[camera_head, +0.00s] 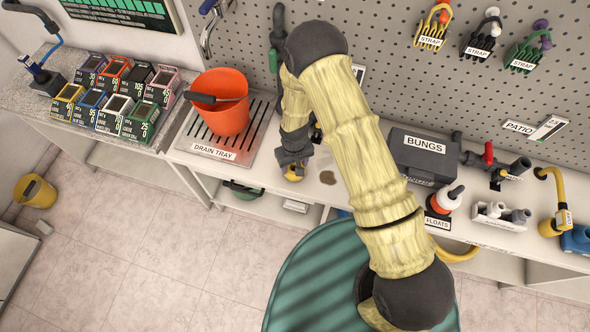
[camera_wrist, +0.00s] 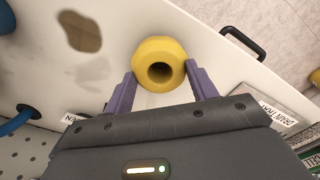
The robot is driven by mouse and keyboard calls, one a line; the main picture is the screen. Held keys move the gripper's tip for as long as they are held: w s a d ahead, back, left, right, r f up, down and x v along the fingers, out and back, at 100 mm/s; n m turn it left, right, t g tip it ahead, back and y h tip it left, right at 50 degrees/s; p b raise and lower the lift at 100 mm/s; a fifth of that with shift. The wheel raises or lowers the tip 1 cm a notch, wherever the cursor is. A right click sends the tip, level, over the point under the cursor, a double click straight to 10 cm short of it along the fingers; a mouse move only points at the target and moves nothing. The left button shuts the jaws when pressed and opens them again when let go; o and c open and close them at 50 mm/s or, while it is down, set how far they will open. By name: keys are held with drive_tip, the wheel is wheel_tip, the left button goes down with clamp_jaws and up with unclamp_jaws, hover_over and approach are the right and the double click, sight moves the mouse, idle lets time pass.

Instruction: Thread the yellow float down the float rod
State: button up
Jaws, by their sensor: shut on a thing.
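The yellow float (camera_wrist: 160,50) is a rounded ring with a dark central hole facing the wrist camera. My gripper (camera_wrist: 161,78) is shut on it, one purple finger on each side. In the head view, my gripper (camera_head: 293,160) points down near the front edge of the white counter, and the yellow float (camera_head: 294,175) shows just below it. The gap between float and counter cannot be judged. No rod shows through the hole. I cannot make out the float rod in either view; my arm hides part of the counter.
The drain tray (camera_head: 183,139) with an orange bucket (camera_head: 221,110) stands left of my gripper. Right of my arm are the bungs box (camera_head: 424,160) and an orange-and-white item (camera_head: 446,200) by the FLOATS label. A brown stain (camera_head: 327,177) marks the counter, clear around it.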

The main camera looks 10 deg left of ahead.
drive_tip(key=shift+r+p, duration=0.45)
drive_tip(key=shift+r, duration=0.45)
wheel_tip(320, 180, up, 6)
drive_tip(key=p, duration=0.3)
idle(0.3)
drive_tip(key=shift+f, duration=0.1)
